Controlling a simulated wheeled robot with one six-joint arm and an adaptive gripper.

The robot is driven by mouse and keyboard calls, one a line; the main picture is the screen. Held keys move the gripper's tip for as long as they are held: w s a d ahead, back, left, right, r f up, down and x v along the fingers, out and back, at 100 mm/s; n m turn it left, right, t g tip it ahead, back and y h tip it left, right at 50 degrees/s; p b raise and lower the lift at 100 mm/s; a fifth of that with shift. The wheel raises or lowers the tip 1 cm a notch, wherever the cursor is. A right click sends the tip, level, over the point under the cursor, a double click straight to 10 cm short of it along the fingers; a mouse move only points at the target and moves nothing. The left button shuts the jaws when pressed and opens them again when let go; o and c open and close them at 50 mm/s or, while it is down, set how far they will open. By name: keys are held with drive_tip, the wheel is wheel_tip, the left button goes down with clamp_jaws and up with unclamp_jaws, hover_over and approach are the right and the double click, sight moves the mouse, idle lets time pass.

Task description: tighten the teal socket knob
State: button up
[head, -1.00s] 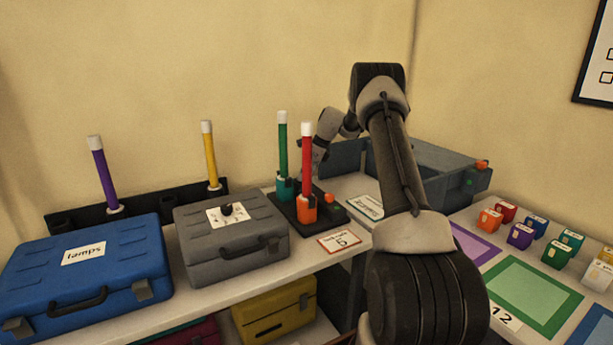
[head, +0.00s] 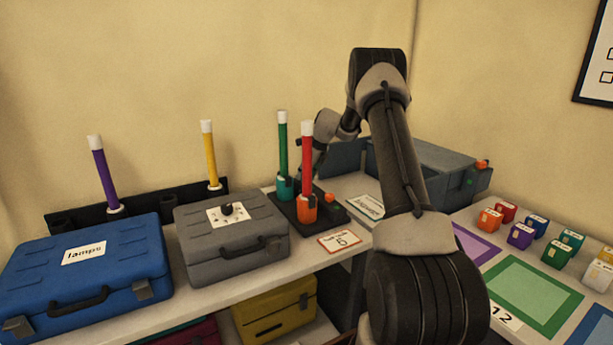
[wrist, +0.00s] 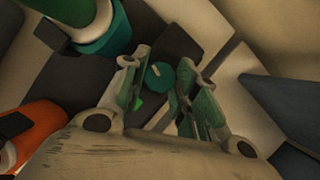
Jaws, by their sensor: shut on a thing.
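The teal socket (head: 286,187) holds a green rod (head: 283,140) with a white cap, upright on a black base. In the wrist view the teal socket (wrist: 100,38) is at upper left. Its round teal knob (wrist: 159,75), with a pale mark on top, lies between my fingertips. My gripper (wrist: 158,78) is shut on the teal knob, one finger on each side. In the head view the knob and fingertips are hidden behind the rods and my arm.
The orange socket (head: 306,209) with a red rod (head: 307,165) stands close in front, its orange knob (head: 330,197) beside it. A grey case (head: 230,248) and a blue case (head: 90,285) are left. A grey-blue bin (head: 440,175) stands to the right.

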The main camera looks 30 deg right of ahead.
drive_tip(key=o, duration=1)
drive_tip(key=v, duration=1.2)
